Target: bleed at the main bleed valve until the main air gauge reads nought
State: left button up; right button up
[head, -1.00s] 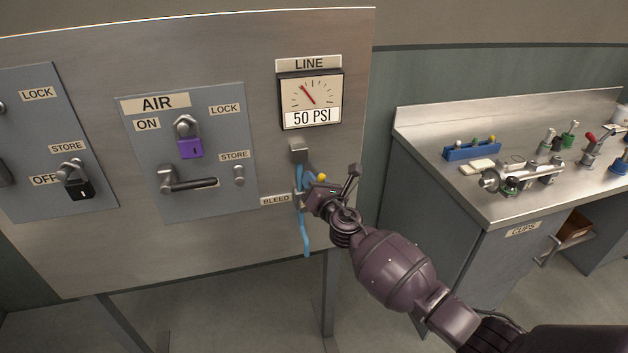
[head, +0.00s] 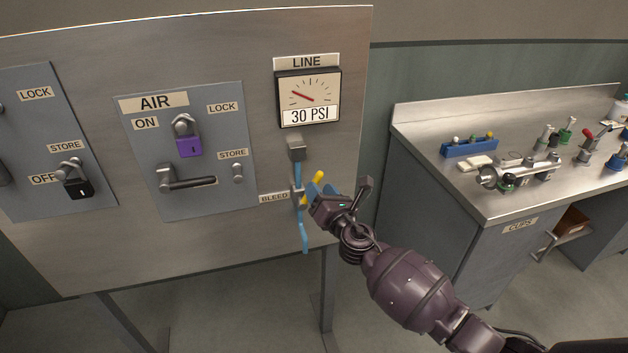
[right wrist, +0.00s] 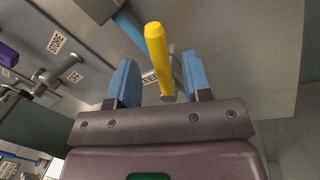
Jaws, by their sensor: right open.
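The main air gauge (head: 308,98), under the LINE label, reads 30 PSI. Below it a blue air pipe runs down the panel to the bleed valve (head: 298,197), beside the BLEED label. The valve's yellow handle (head: 318,180) shows just above my right gripper (head: 313,197). In the right wrist view the yellow handle (right wrist: 158,60) stands between the two blue fingers of my right gripper (right wrist: 161,88), with a gap on both sides. The fingers are open. My left gripper is not in view.
The AIR plate (head: 190,150) carries a purple padlock (head: 189,147) and a black lever (head: 188,182). A black padlock (head: 79,188) hangs on the plate at the left. A steel bench (head: 480,210) with fittings and a blue rack (head: 470,147) stands at the right.

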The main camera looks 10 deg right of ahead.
jog(key=shift+v, duration=2.8)
jog(key=s+d+f+m+g+h, duration=0.1)
jog(key=s+d+f+m+g, duration=0.1)
jog(key=s+f+m, duration=0.4)
jog(key=s+d+f+m+g+h, duration=0.1)
jog(key=s+d+f+m, duration=0.3)
jog(key=s+m, duration=0.9)
jog(key=s+d+f+m+g+h, duration=0.2)
jog(key=s+f+m, duration=0.6)
jog(key=m, duration=0.5)
jog(key=shift+s+d+g, duration=0.7)
jog(key=shift+d+g, duration=0.2)
jog(key=shift+g, duration=0.1)
